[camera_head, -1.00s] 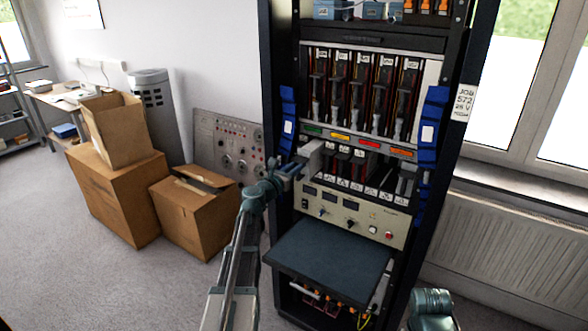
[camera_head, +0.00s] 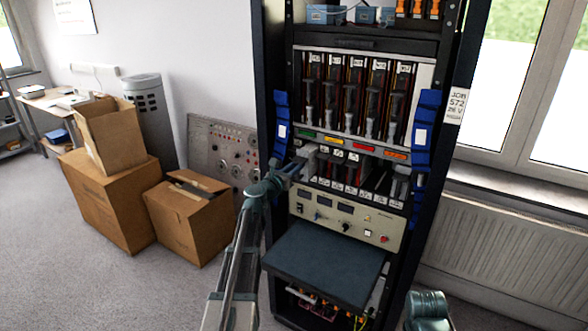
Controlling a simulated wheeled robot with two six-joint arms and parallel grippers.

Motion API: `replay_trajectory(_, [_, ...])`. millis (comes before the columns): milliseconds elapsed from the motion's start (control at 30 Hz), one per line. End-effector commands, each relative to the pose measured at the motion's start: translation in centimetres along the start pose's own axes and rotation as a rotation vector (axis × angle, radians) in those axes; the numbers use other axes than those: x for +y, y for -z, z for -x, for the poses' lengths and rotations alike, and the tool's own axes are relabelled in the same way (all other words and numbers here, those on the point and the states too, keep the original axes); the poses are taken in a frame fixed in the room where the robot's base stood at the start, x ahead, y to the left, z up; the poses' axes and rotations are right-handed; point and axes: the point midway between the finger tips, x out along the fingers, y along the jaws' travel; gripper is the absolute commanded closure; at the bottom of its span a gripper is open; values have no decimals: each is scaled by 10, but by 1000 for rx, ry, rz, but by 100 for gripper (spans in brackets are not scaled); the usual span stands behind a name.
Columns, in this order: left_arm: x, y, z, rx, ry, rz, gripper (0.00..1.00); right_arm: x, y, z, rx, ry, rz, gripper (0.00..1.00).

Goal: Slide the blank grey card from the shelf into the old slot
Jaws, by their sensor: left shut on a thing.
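My left gripper (camera_head: 302,167) is shut on the grey card (camera_head: 311,158), at the left end of the lower row of the rack. The card stands roughly upright there, just below the green label. How deep it sits in a slot cannot be told, as the gripper and the card's own edge cover the opening. The lower row (camera_head: 345,172) holds several cards with white labels, with a darker gap towards its right. The dark shelf (camera_head: 325,268) below is bare. My right gripper is out of view; only part of that arm shows at the bottom right.
Several tall cards (camera_head: 355,95) fill the upper row, above coloured labels. A cream control panel (camera_head: 347,219) lies between the lower row and the shelf. Blue side pieces (camera_head: 425,130) flank the rows. Cardboard boxes (camera_head: 190,215) stand on the floor at left.

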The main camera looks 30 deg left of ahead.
Motion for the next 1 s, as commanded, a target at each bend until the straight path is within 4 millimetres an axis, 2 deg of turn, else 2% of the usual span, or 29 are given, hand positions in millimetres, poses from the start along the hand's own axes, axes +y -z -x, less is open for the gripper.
replay_trajectory(700, [0,1,-42,0,0,0,100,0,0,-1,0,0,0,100])
replay_trajectory(1000, [0,1,-46,0,0,0,100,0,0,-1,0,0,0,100])
